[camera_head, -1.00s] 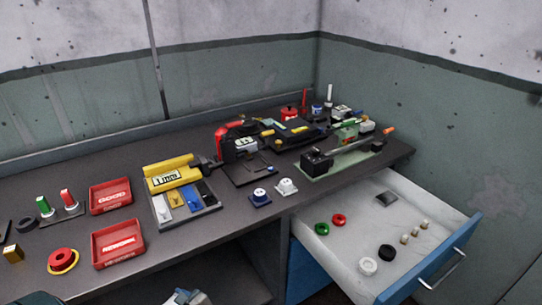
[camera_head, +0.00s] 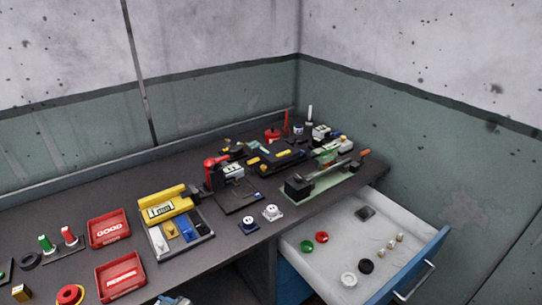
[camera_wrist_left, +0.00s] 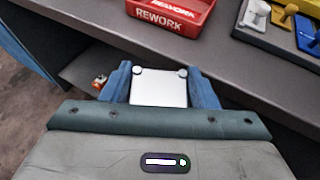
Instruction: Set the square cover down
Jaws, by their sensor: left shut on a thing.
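In the left wrist view the square cover (camera_wrist_left: 158,88) is a flat, pale grey plate with two small round pegs at its far corners. My left gripper (camera_wrist_left: 159,72) is shut on it, with one blue finger on each side. The cover appears in front of the bench's front edge, near the red REWORK tray (camera_wrist_left: 165,15). In the head view only a small part of my left gripper (camera_head: 173,300) shows at the bottom edge, and the cover cannot be made out clearly there. My right gripper is not in view.
The dark bench carries red GOOD (camera_head: 108,229) and REWORK (camera_head: 121,276) trays. A grey sorting tray (camera_head: 190,246) with coloured parts stands right of them. Two small round-topped parts (camera_head: 260,220) sit near the front edge. An open drawer (camera_head: 330,265) at the right holds several rings and small parts.

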